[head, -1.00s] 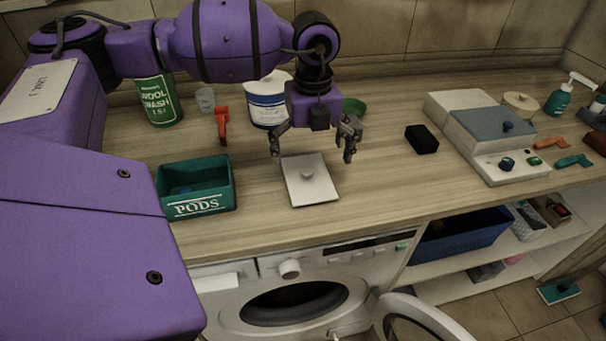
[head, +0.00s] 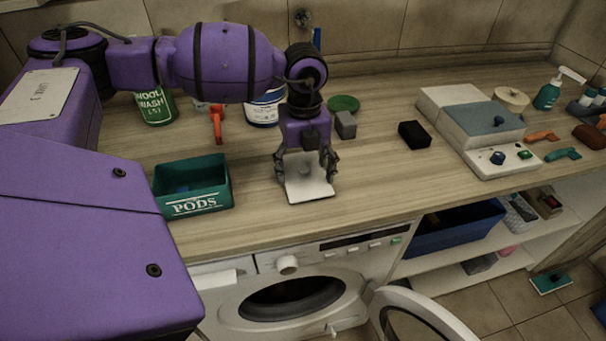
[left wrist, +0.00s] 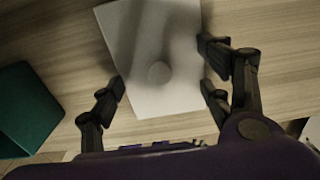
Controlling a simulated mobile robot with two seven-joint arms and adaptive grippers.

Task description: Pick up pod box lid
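The pod box lid is a flat whitish plate (head: 310,190) lying on the counter, right of the green PODS box (head: 196,201). In the left wrist view the lid (left wrist: 150,98) shows a round knob (left wrist: 159,72) near its middle. My left gripper (head: 305,176) is over the lid, pointing down, with its fingers apart. In the left wrist view the gripper (left wrist: 160,93) has fingers on both sides of the lid's knob, with space between fingers and knob. The knob is hidden in the head view. My right gripper is not in view.
Behind stand a green wool wash can (head: 154,105), a red-orange tool (head: 217,124), a white-and-blue tub (head: 264,108) and a small grey block (head: 345,125). A black block (head: 414,134) and a grey-white device (head: 490,140) are to the right. The washer door (head: 425,315) is open below.

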